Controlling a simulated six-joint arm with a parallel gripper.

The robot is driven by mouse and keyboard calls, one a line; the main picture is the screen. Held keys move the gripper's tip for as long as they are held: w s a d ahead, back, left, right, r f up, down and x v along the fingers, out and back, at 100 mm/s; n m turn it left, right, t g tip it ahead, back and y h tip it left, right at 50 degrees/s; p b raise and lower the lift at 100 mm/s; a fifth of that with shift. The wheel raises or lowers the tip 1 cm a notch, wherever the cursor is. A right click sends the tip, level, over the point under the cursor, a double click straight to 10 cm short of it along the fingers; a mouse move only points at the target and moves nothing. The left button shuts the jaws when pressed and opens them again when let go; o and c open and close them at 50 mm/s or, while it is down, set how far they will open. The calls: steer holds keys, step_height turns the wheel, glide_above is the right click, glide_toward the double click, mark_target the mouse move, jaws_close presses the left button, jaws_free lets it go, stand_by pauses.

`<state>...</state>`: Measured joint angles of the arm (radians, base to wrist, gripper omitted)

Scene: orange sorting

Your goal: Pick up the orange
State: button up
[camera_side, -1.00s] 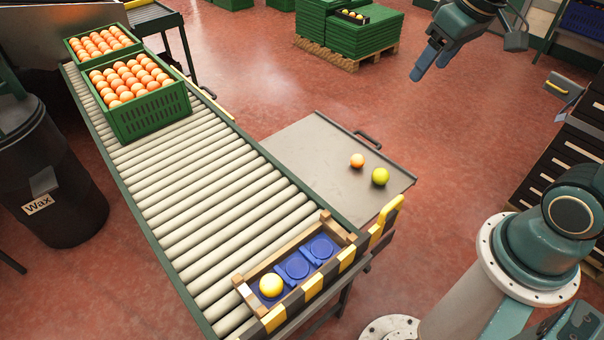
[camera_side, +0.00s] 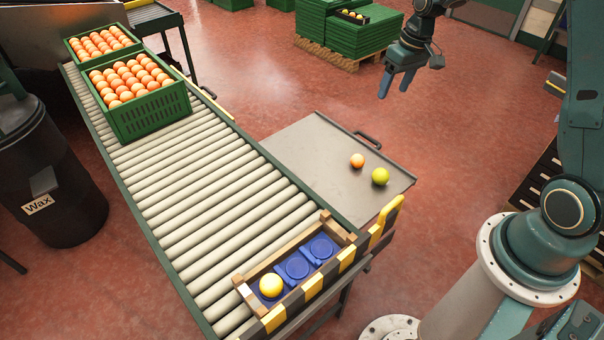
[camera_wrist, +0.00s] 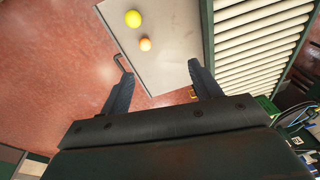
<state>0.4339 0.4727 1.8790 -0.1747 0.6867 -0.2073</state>
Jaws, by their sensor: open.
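The orange (camera_side: 357,160) lies on the grey metal side table (camera_side: 310,150), next to a larger yellow-green fruit (camera_side: 380,176). In the wrist view the orange (camera_wrist: 145,44) shows beyond the fingertips, with the yellow-green fruit (camera_wrist: 133,18) above it. My gripper (camera_side: 396,84) is open and empty, in the air up and right of the orange in the side view. In the wrist view its two fingers (camera_wrist: 160,76) are wide apart, with the orange's image a little above the line between their tips.
A roller conveyor (camera_side: 215,190) runs beside the table, with green crates (camera_side: 150,118) of oranges on it. A wooden tray (camera_side: 335,237) with blue cups holds a yellow fruit (camera_side: 271,285) at the near end. A table handle (camera_side: 368,139) rises at the far edge.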

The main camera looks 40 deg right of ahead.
steer(key=y, duration=0.1)
glide_above(382, 172)
steer(key=w, duration=0.1)
steer(key=s+d+x, duration=0.2)
steer(key=x, duration=0.9)
steer(key=d+f+m+g+y, duration=0.1)
steer(key=d+f, duration=0.3)
steer(key=f, duration=0.7)
steer(key=shift+s+d+f, duration=0.15)
steer(key=shift+s+f, duration=0.2)
steer(key=shift+s, duration=0.05)
steer(key=shift+f, duration=0.1)
steer(key=shift+x, duration=4.2)
steer(key=shift+f, duration=0.1)
steer(key=shift+x, duration=2.5)
